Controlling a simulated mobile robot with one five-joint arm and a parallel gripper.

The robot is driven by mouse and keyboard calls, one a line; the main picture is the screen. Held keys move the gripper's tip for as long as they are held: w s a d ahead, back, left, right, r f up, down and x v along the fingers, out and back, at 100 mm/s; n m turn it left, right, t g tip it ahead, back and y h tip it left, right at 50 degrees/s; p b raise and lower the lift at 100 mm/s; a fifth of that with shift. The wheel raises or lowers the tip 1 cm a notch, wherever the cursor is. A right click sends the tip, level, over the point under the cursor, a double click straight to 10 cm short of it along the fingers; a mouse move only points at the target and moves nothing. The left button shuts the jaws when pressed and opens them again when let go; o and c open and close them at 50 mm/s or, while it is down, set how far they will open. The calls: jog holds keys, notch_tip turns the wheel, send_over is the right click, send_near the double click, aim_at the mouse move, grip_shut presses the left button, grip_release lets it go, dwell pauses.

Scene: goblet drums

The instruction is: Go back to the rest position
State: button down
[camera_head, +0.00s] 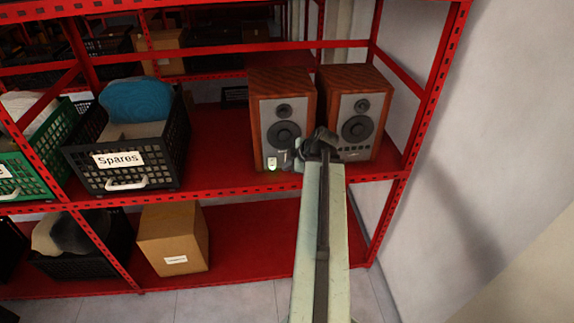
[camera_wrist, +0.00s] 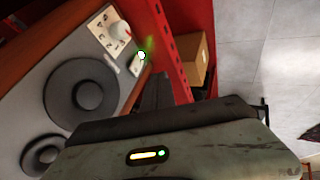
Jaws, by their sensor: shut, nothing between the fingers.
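My gripper (camera_head: 290,160) is at the end of my raised arm, in front of the lower front of the left wooden speaker (camera_head: 283,82). The gripper is small and dark here, and its fingers look shut and empty. In the wrist view the dark fingers (camera_wrist: 153,92) point toward the speaker's control panel. That panel has a round white knob (camera_wrist: 120,29) and a small pale switch (camera_wrist: 136,66) with a green glow beside it. I cannot tell whether the fingertips touch the speaker.
A second speaker (camera_head: 357,115) stands to the right, partly behind my arm. A black "Spares" crate (camera_head: 180,150) with a blue item stands left on the red shelf (camera_head: 225,160). A cardboard box (camera_head: 172,238) sits below. A grey wall (camera_head: 480,130) is close on the right.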

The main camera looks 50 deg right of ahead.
jog(key=w+a+f+n+g+y, duration=0.15)
jog(key=w+a, duration=0.35)
jog(key=a, duration=0.6)
jog(key=w+a+n+y, duration=0.15)
jog(key=w+a, duration=0.35)
jog(key=a, duration=0.6)
jog(key=w+a+f+n+g+y, duration=0.1)
jog(key=w+a+n, duration=0.3)
jog(key=a, duration=0.6)
jog(key=a+f+m+g, duration=0.1)
jog(key=a+m+g, duration=0.15)
jog(key=a, duration=0.85)
jog(key=s+f+m+g+h, duration=0.2)
jog(key=s+m, duration=0.4)
jog(key=m, duration=0.7)
jog(key=shift+s+a+h, duration=0.35)
jog(key=shift+s+h, duration=0.05)
jog(key=shift+h, duration=0.3)
